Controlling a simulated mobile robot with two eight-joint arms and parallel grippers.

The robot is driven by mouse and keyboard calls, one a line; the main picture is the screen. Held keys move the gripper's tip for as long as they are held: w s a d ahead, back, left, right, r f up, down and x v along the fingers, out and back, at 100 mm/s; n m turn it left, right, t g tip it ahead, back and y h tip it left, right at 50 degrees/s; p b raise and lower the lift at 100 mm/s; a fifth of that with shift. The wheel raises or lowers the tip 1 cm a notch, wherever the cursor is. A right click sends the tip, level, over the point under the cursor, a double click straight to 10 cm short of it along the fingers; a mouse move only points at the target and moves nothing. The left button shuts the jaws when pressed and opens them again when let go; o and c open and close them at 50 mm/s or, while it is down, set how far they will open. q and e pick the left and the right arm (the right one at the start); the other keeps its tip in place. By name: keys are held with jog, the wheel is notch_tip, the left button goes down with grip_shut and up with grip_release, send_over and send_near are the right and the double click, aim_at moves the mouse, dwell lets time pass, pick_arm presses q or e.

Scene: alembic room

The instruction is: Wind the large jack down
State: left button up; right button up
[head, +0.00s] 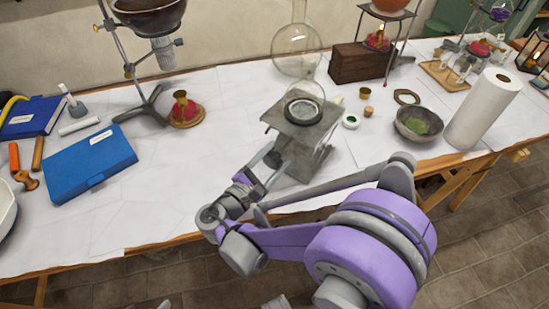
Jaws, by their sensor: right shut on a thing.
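The large jack (315,162) stands near the front edge of the white-covered table, at the middle of the head view. It is a grey metal lab jack with a square top plate raised above its base. A dark ring (304,111) sits on the plate, with a clear round flask (297,48) above it. My right gripper (273,158) is at the jack's left front side, shut on what looks like its winding knob; the fingers and wrist mostly hide the knob. My left gripper does not show clearly.
Blue boxes (90,160) lie at left, with a metal stand (150,108) and small red-and-brass burner (184,110) behind. A mortar (418,123), paper roll (484,108) and small lid (351,121) stand to the right. The cloth left of the jack is clear.

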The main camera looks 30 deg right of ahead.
jog(key=n, duration=0.5)
jog(key=shift+n+b, duration=0.3)
dwell(0.4)
jog(key=o, duration=1.4)
jog(key=shift+a, duration=0.1)
jog(key=v, duration=1)
jog(key=shift+s+a, duration=0.15)
jog(key=shift+a, duration=0.2)
